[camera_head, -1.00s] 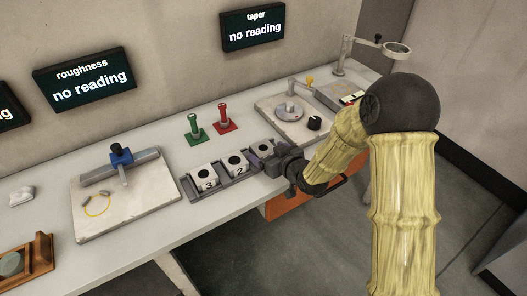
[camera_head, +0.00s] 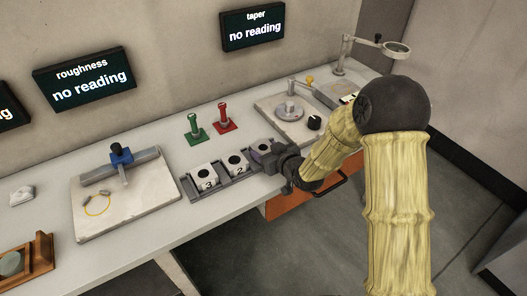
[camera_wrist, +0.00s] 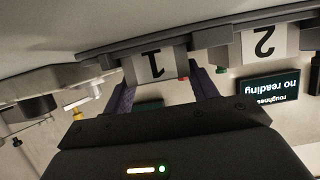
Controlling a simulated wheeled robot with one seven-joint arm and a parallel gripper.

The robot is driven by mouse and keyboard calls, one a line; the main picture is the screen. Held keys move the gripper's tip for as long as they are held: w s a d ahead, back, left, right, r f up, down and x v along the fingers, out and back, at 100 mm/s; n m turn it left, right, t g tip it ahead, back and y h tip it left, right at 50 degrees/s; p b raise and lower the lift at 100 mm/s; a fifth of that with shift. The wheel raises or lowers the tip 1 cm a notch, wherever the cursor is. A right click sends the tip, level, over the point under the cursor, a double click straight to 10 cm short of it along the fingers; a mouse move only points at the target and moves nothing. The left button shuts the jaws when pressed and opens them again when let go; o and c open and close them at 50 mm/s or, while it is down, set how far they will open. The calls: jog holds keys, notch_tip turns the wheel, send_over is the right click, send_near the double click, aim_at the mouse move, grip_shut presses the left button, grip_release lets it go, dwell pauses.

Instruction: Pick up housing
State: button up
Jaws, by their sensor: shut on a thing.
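Three white block housings with dark round holes are lined up along a grey tray (camera_head: 190,191) on the bench. Housing 3 (camera_head: 207,184) and housing 2 (camera_head: 238,169) stand in the tray; housing 2 also shows in the wrist view (camera_wrist: 262,47). My gripper (camera_head: 267,156) is at the right end of the row. In the wrist view, which is upside down, its purple fingers (camera_wrist: 163,90) are on both sides of housing 1 (camera_wrist: 155,66), shut on it. In the head view my gripper hides most of housing 1. I cannot tell whether it is clear of the tray.
A green gauge (camera_head: 194,130) and a red gauge (camera_head: 223,121) stand behind the tray. A stone plate with a blue-headed device (camera_head: 121,157) is to the left. A round-table instrument (camera_head: 290,111) stands to the right. A roughness screen (camera_head: 85,80) and taper screen (camera_head: 253,28) both read "no reading".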

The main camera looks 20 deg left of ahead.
jog(key=shift+r, duration=0.1)
jog(key=shift+c, duration=0.2)
notch_tip(320, 180, up, 10)
jog(key=p, duration=0.1)
dwell(0.3)
dwell(0.5)
